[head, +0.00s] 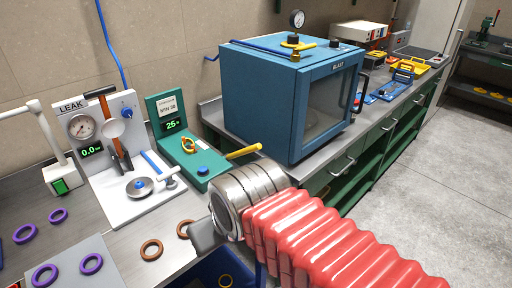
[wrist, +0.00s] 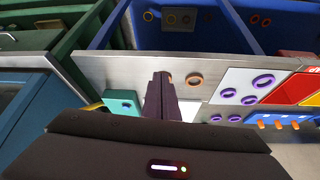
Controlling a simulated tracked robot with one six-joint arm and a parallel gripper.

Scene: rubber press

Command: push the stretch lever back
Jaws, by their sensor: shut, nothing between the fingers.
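The stretch lever (head: 244,151) is a yellow bar sticking out from the base's right side, above my wrist. In the wrist view the tester's teal base (wrist: 122,102) is left of my fingers, with a bit of the yellow lever (wrist: 97,105) at its left. My gripper (head: 203,238) is shut and empty at the bench's front edge; its fingers also show in the wrist view (wrist: 160,78). No contact with the lever shows.
The blue blast cabinet (head: 290,100) stands right of the tester. The white leak tester (head: 115,150) stands left. Brown rings (head: 151,249) lie near my gripper, purple rings (head: 45,274) farther left. A blue bin (head: 205,271) is below the bench edge.

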